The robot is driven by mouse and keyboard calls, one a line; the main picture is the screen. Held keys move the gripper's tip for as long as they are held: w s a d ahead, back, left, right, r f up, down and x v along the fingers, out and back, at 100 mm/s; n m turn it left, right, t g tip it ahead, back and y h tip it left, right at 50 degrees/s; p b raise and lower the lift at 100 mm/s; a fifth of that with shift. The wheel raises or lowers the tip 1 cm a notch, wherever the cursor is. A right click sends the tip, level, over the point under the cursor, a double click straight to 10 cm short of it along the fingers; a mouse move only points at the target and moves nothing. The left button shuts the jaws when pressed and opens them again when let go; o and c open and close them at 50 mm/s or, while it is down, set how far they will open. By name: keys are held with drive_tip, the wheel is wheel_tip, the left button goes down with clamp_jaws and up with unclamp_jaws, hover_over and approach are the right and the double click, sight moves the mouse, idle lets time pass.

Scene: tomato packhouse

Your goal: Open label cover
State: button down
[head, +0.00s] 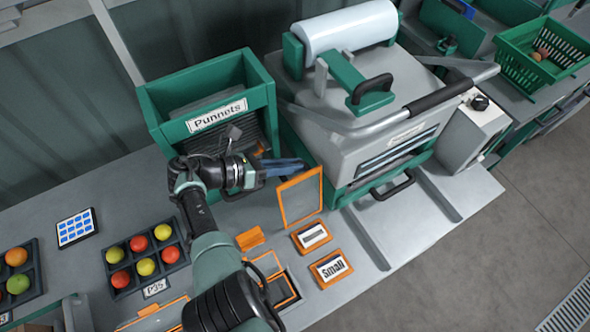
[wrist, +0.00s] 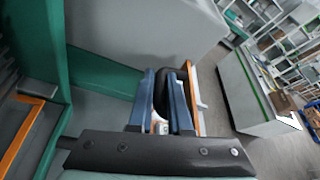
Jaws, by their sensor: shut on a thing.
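The label cover (head: 301,198) is a clear panel in an orange frame, standing raised above the bench in the head view. My gripper (head: 293,168) is at its upper left edge, its blue fingers close together. In the wrist view my gripper (wrist: 168,100) is shut on a dark handle (wrist: 160,88), with the cover's orange edge (wrist: 196,92) just right of the fingers. The orange-edged label recess (head: 280,288) lies on the bench below, partly hidden by my arm.
An orange block (head: 250,238) sits nearby. The green Punnets bin (head: 166,128) stands behind my gripper, and the large wrapping machine (head: 350,155) is close on the right.

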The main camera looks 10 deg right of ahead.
drive_tip(key=shift+w+a+f+b, duration=0.25)
drive_tip(key=shift+w+f+b, duration=0.15)
drive_tip(key=shift+w, duration=0.3)
drive_tip(key=c, duration=1.1)
unclamp_jaws()
drive_tip(key=shift+a+r, duration=0.1)
drive_tip(key=shift+a, duration=0.05)
drive_tip(key=v, duration=0.7)
drive_tip(key=shift+a+r+b, duration=0.1)
drive_tip(key=shift+a+b, duration=0.05)
drive_tip(key=shift+b, duration=0.2)
